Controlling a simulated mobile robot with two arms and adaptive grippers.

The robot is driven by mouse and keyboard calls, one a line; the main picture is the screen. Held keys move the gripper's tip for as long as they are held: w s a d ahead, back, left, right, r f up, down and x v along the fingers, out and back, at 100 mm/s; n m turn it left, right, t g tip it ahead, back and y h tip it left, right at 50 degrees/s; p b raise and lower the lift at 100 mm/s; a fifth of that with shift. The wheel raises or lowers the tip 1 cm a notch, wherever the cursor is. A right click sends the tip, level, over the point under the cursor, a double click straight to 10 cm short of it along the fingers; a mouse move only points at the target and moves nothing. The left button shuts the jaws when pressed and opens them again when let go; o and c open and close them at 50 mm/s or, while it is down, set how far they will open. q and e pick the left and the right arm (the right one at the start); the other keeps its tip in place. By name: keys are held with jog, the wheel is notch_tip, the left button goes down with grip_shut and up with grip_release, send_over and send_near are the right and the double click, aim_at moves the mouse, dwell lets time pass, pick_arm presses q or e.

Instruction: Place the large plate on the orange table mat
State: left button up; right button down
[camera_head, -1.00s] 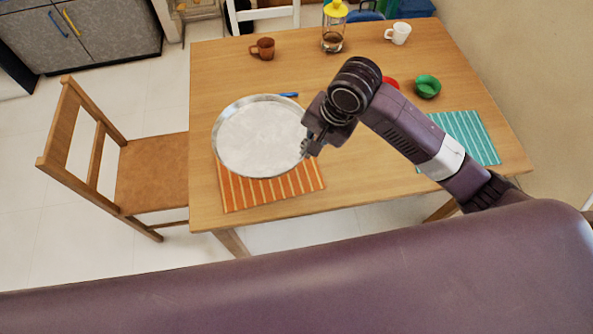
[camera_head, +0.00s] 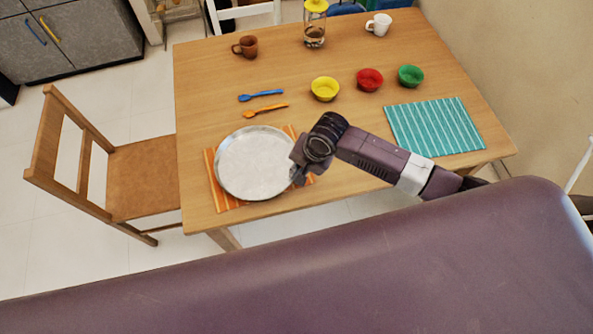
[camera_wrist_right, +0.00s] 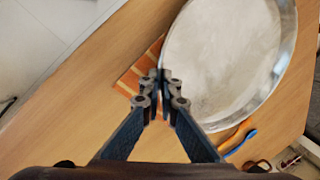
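The large plate (camera_head: 255,163) is round and silvery, and lies level over the orange table mat (camera_head: 226,202). Strips of the striped mat show at its left, front and right; the rest is hidden. I cannot tell whether the plate touches the mat. My right gripper (camera_head: 297,178) is at the plate's right rim. In the right wrist view the fingers (camera_wrist_right: 159,82) are close together on the rim of the plate (camera_wrist_right: 225,55), with part of the mat (camera_wrist_right: 138,74) beyond. My left gripper is not in view.
A blue spoon (camera_head: 262,95) and orange spoon (camera_head: 265,111) lie behind the plate. Yellow (camera_head: 325,89), red (camera_head: 370,79) and green (camera_head: 411,75) bowls stand farther right, near a teal mat (camera_head: 435,127). A brown mug (camera_head: 245,46), glass jar (camera_head: 314,36) and white mug (camera_head: 379,25) stand behind.

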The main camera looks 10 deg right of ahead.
jog(key=c, duration=2.6)
grip_release()
jog(key=o, duration=0.4)
jog(key=shift+o, duration=0.2)
jog(key=v, duration=1.2)
